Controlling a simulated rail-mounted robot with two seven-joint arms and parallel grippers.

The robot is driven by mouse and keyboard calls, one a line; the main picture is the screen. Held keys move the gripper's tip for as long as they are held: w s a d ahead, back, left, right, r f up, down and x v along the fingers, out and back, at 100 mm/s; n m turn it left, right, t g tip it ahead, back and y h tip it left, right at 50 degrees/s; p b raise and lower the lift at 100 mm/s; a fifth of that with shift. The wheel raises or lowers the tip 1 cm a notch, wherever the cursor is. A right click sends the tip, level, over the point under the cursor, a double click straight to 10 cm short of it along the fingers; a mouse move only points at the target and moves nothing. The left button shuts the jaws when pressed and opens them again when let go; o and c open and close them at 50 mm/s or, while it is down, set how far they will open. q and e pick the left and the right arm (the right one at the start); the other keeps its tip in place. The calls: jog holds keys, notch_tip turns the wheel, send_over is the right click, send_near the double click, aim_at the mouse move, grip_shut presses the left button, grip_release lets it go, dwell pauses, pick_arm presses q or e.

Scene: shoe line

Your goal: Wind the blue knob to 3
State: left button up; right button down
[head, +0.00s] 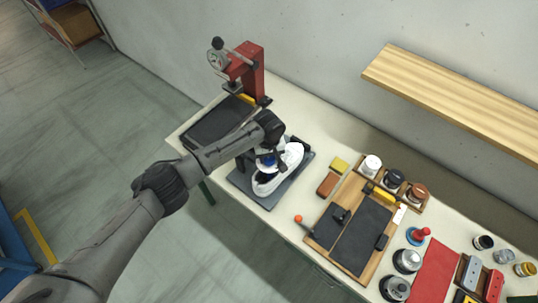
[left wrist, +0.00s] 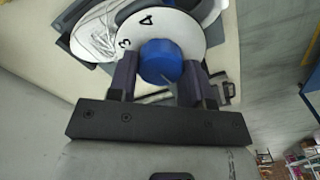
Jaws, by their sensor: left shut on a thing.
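The blue knob (left wrist: 160,62) sits on a white round dial (left wrist: 190,32) in the left wrist view. The numerals 3 and 4 show on the dial, to the upper left of the knob; other markings are hidden or out of view. My left gripper (left wrist: 160,75) is shut on the knob, one dark finger on each side. In the head view my left gripper (head: 264,152) is above the grey fixture (head: 238,180) holding a white shoe (head: 288,168), and a bit of the blue knob (head: 268,161) shows below it. I cannot tell which number the knob points to. My right gripper is not in view.
A red press (head: 252,70) stands behind, beside a black pad (head: 217,120). A wooden shelf (head: 455,95) juts from the wall.

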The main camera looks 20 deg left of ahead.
pick_arm(q)
jog(key=shift+c, duration=1.4)
